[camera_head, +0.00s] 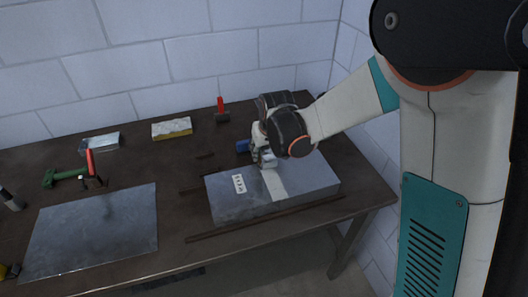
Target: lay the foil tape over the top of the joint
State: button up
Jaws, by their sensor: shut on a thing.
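A grey sheet-metal duct (310,181) lies on the right part of the workbench. A pale, flat band, which looks like the foil tape (277,184), runs across the top of the duct, from under my gripper towards the front edge. My gripper (267,162) is low over the back part of the duct top, at the far end of this band, and is shut on it. The fingertips are small and partly hidden by the wrist, so the exact grip is unclear. The joint itself cannot be made out under the band.
A white label (239,183) sits on the duct's left part. A blue object (242,146) is behind it. A red-handled tool (221,112), a yellowish block (171,128), a metallic block (100,143), a green tool (68,176) and a flat metal sheet (95,230) occupy the workbench (172,218).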

jog(key=shift+w+a+r, duration=0.1)
jog(key=shift+w, duration=0.2)
jog(key=shift+r+p, duration=0.25)
jog(key=shift+p, duration=0.1)
notch_tip(320, 180, up, 2)
jog(key=shift+r, duration=0.1)
jog(key=shift+s+r+p, duration=0.2)
jog(key=shift+r+p, duration=0.15)
jog(key=shift+p, duration=0.05)
jog(key=shift+w+r+p, duration=0.2)
jog(key=shift+r+p, duration=0.2)
jog(key=shift+r, duration=0.05)
jog(key=shift+s+r+p, duration=0.1)
jog(key=shift+r+p, duration=1.15)
jog(key=shift+r, duration=0.85)
